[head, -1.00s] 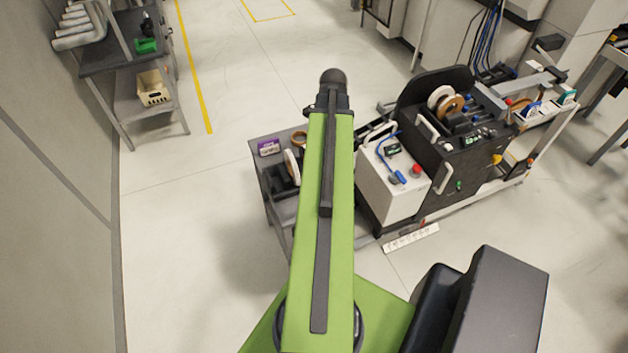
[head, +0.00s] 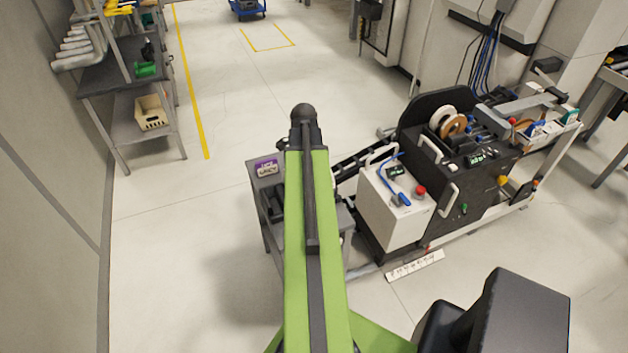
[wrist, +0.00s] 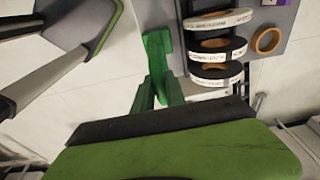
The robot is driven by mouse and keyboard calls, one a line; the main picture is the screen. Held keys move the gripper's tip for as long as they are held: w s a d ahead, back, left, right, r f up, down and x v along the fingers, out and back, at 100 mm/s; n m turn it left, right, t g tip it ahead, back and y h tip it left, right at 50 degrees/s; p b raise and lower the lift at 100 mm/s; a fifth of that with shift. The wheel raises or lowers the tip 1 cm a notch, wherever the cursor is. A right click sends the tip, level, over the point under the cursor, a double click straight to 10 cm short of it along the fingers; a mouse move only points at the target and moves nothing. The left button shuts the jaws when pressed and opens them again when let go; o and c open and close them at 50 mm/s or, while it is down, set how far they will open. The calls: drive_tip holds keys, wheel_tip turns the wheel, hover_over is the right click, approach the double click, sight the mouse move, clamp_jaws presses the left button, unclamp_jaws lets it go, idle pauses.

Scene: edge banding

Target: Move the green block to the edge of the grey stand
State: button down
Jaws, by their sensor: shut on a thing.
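The green block (wrist: 156,55) is in the wrist view, upper middle, held between the fingertips of my gripper (wrist: 158,88), which is shut on it. The grey stand (wrist: 286,48) lies beneath and to the right in the wrist view; the block overlaps its left part in the picture. I cannot tell whether the block touches the stand. In the head view the stand (head: 268,190) is partly covered by my arm, and my gripper and the block are hidden.
Three tape rolls (wrist: 217,47) and an orange ring (wrist: 267,40) are on the stand, close to the right of the block. A purple-and-white box (head: 266,168) sits at its far corner. The edge-banding machine (head: 395,205) stands at right.

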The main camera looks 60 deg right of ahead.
drive_tip(key=shift+f, duration=0.1)
drive_tip(key=c, duration=1.4)
unclamp_jaws()
drive_tip(key=shift+o, duration=0.2)
wheel_tip(320, 180, up, 12)
drive_tip(key=a+p, duration=0.1)
drive_tip(key=p, duration=1.1)
drive_tip(key=shift+w, duration=0.35)
drive_tip(key=shift+a, duration=0.1)
